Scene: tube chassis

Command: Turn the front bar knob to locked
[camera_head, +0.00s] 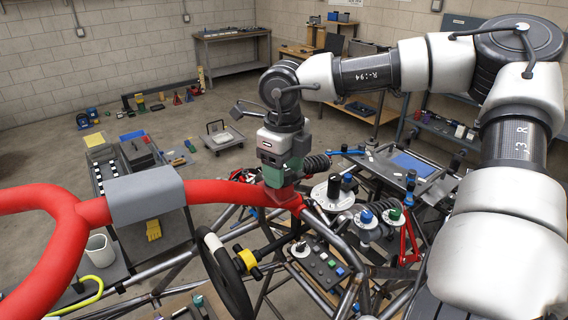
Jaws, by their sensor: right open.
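My right gripper (279,187) reaches down from the upper right to the red padded bar (232,194) near its right end. It is open. Its fingertips are hard to make out against the red padding, and I cannot tell whether they touch it. To its right stands a white disc with an upright black knob (334,186). Further right are a blue knob (366,216) and a green knob (394,214) near a coil spring. I cannot tell which of these is the front bar knob, nor read any locked mark. My left gripper is not in view.
A black steering wheel (226,274) with a yellow hub part and a switch panel (322,262) sit below the bar among crossing chassis tubes. A grey pad (146,195) wraps the bar at left. Open floor lies beyond.

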